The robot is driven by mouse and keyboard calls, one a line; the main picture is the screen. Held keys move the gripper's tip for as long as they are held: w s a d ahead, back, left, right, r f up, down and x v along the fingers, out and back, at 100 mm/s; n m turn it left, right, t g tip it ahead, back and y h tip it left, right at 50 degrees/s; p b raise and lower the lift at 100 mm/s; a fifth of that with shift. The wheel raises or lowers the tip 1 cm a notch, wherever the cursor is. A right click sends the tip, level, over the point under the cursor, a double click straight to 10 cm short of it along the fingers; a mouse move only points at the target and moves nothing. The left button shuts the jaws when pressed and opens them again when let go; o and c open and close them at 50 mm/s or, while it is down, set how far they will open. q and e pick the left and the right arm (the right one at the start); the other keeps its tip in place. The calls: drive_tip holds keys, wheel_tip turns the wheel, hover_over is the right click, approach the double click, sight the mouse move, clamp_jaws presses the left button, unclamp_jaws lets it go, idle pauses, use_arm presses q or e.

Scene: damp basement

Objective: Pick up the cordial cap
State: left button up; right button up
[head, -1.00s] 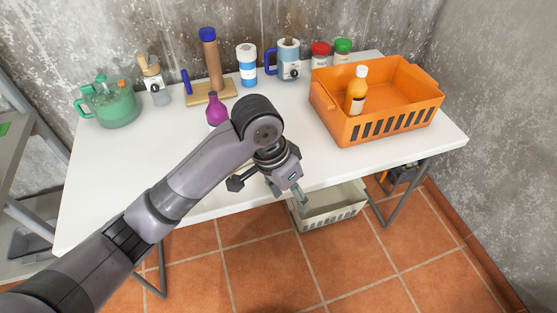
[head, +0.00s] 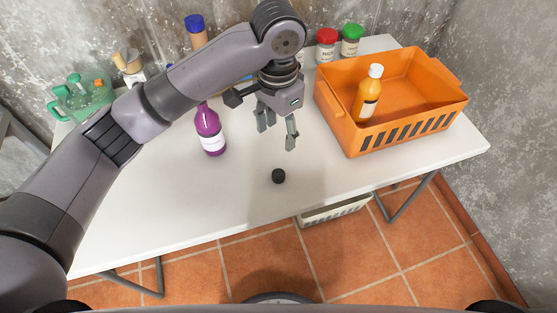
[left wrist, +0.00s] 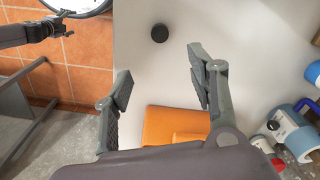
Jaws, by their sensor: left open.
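The cordial cap, a small black round cap (head: 278,176), lies on the white table near its front edge. It also shows in the left wrist view (left wrist: 159,33), beyond my fingertips. My left gripper (head: 277,133) is open and empty above the table, pointing down, a little behind the cap and apart from it. Its two spread fingers also show in the left wrist view (left wrist: 160,72). A purple bottle (head: 209,132) with a white label stands left of the gripper; my arm passes close to its top. What seems to be my right gripper (left wrist: 62,25) shows small over the floor.
An orange crate (head: 400,139) with an orange bottle (head: 367,95) in it stands at the right. Red-lidded (head: 326,45) and green-lidded (head: 350,42) jars stand behind. A green watering can (head: 82,100) is at the far left. The table around the cap is clear.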

use_arm(q)
hover_over(279, 174)
wheel_tip(279, 174, down, 7)
drive_tip(key=f, duration=0.3)
drive_tip(key=shift+s+a+f, duration=0.1)
drive_tip(key=shift+s+a, duration=0.05)
drive_tip(key=shift+s, duration=0.1)
drive_tip(key=shift+f, duration=0.9)
drive_tip(key=f, duration=0.4)
drive_tip(key=shift+w+f+p, duration=0.15)
drive_tip(key=shift+w+p, duration=0.1)
drive_tip(key=shift+p, duration=0.15)
drive_tip(key=shift+f, duration=0.25)
use_arm(e)
drive_tip(key=s, duration=0.3)
drive_tip(key=shift+s+d+r, duration=0.1)
drive_tip(key=shift+d+r, duration=0.05)
drive_tip(key=shift+r, duration=0.15)
use_arm(q)
drive_tip(key=shift+c, duration=0.2)
drive_tip(key=c, duration=0.7)
